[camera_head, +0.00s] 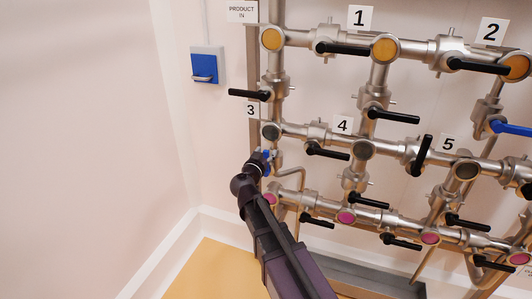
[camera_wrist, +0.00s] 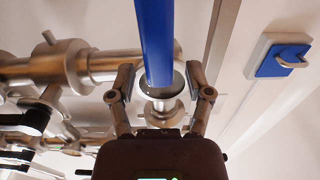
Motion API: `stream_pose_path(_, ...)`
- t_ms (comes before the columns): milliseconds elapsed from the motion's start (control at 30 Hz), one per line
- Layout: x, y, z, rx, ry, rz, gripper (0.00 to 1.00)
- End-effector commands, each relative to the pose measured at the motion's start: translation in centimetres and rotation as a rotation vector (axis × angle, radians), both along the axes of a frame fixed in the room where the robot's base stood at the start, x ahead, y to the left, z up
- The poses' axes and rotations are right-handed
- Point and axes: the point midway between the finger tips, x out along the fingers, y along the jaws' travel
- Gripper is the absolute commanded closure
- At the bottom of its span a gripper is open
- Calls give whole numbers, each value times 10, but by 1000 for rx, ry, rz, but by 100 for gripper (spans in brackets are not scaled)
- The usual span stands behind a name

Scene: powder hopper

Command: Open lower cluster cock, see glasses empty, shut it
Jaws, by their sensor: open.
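My gripper (camera_wrist: 160,82) is open in the wrist view. A blue lever handle (camera_wrist: 154,38) runs down from the top of the picture between its two fingers, with a gap on each side. In the head view my gripper (camera_head: 259,158) is at the blue lever (camera_head: 267,163) below label 3, which it mostly hides. Round sight glasses sit along the pipes: an upper row showing yellow (camera_head: 272,39), a middle row showing grey (camera_head: 271,132), and a lower row showing magenta (camera_head: 346,217). I cannot tell which cock the task means.
Several black levers (camera_head: 343,49) stick out from the pipes close to my arm. Another blue lever (camera_head: 510,128) is at the right. A blue switch box (camera_head: 207,66) is on the wall at the left, where the wall is otherwise clear. A grey trough (camera_head: 368,279) lies below.

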Motion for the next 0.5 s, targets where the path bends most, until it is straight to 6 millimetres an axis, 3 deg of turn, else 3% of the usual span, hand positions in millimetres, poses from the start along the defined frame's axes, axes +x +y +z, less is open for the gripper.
stream_pose_path(367, 4, -2, 0, 0, 0, 1, 34)
stream_pose_path(400, 4, -2, 0, 0, 0, 1, 37)
stream_pose_path(500, 4, -1, 0, 0, 0, 1, 67)
